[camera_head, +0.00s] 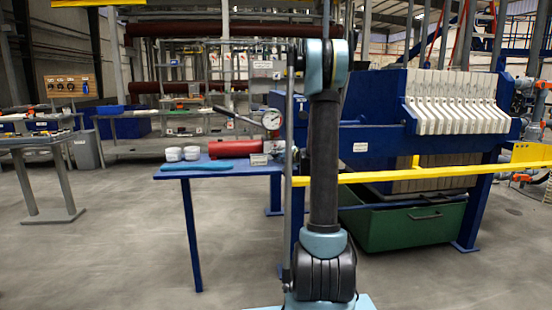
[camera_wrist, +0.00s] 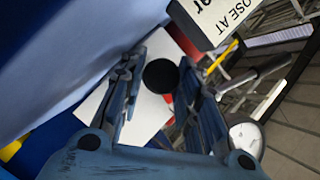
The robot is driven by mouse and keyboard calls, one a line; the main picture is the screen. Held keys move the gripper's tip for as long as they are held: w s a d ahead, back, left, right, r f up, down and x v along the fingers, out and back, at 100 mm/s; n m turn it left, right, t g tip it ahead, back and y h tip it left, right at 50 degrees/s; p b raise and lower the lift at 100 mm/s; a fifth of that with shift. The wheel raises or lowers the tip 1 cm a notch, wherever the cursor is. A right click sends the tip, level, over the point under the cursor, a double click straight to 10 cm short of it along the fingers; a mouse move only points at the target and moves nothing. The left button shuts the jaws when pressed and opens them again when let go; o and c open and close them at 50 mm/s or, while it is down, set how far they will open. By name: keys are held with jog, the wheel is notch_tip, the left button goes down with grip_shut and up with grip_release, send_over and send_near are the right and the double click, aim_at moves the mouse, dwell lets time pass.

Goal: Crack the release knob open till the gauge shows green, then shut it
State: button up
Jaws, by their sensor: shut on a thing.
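The round black release knob (camera_wrist: 160,76) sits between the fingertips of my gripper (camera_wrist: 161,68) in the wrist view, and the fingers are shut on it. The white-faced gauge (camera_head: 271,119) stands above the right end of a red cylinder in the head view. It also shows at the lower right of the wrist view (camera_wrist: 244,136), partly hidden by a finger. The needle and any green zone are too small to read. In the head view my arm hides the knob and gripper.
The red cylinder (camera_head: 234,147) lies on the blue bench (camera_head: 215,172) with white cups (camera_head: 182,154) and a teal cloth (camera_head: 197,166). A pump handle (camera_head: 237,117) slants up left of the gauge. The filter press (camera_head: 385,100) and a yellow rail (camera_head: 440,172) stand right.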

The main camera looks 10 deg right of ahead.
jog(key=shift+d, duration=0.1)
jog(key=o, duration=0.8)
jog(key=v, duration=1.2)
jog(key=shift+f, duration=0.1)
